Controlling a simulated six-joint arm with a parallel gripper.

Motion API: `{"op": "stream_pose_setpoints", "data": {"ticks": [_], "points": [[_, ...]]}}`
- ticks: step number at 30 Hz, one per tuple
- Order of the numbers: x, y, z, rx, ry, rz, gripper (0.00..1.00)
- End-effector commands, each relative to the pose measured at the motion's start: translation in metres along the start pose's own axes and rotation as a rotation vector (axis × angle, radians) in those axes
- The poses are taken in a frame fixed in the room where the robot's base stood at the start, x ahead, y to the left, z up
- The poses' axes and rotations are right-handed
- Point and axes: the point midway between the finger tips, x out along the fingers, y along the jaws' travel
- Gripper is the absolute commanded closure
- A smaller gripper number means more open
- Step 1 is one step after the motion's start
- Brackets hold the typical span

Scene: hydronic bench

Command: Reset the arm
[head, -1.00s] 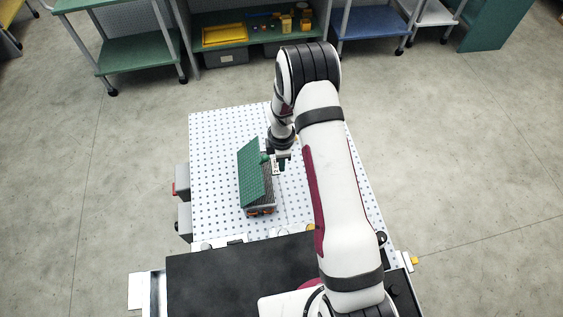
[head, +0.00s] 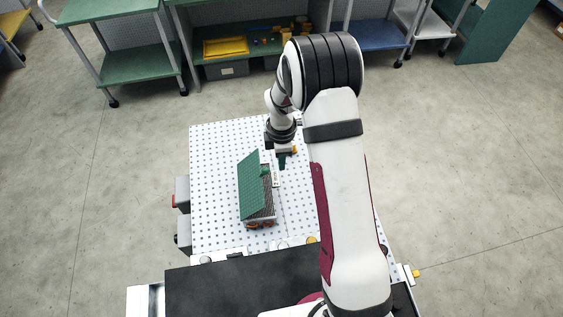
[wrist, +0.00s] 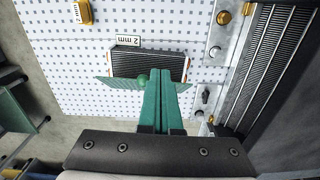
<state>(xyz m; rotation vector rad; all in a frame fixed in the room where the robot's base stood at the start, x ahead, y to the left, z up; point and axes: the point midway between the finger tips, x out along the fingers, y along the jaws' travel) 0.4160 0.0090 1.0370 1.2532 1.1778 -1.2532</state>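My gripper (head: 282,163) is to the right of a finned block (head: 262,208) that carries a tilted green plate (head: 250,187). In the wrist view, my gripper's two green fingers (wrist: 161,74) lie side by side with only a thin line between them and nothing seen held. Behind them are the dark finned block (wrist: 150,62) and the green plate (wrist: 112,85) with a round green knob (wrist: 143,79). The fingers hide part of the plate and block.
The white perforated bench top (head: 215,150) is mostly clear to the left and far side. A "2 mm" label (wrist: 128,41) stands by the block. A larger finned radiator (wrist: 268,62) and brass fittings (wrist: 223,17) are at the right in the wrist view. Shelving (head: 250,60) stands beyond the bench.

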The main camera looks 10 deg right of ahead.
Motion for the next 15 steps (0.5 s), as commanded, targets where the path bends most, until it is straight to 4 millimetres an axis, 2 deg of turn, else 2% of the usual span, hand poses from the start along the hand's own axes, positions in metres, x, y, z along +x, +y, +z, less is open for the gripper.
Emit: {"op": "stream_pose_setpoints", "data": {"ticks": [6, 8, 11, 12, 14, 15], "points": [[-0.001, 0.000, 0.000, 0.003, 0.000, 0.000, 1.00], [-0.011, -0.003, 0.000, 0.045, 0.002, 0.002, 1.00], [-0.065, -0.026, 0.001, 0.296, 0.015, 0.001, 1.00], [-0.094, -0.045, 0.002, 0.457, 0.023, -0.003, 1.00], [-0.136, -0.084, 0.002, 0.732, 0.037, -0.020, 1.00], [-0.160, -0.112, 0.002, 0.917, 0.047, -0.034, 1.00]]}}
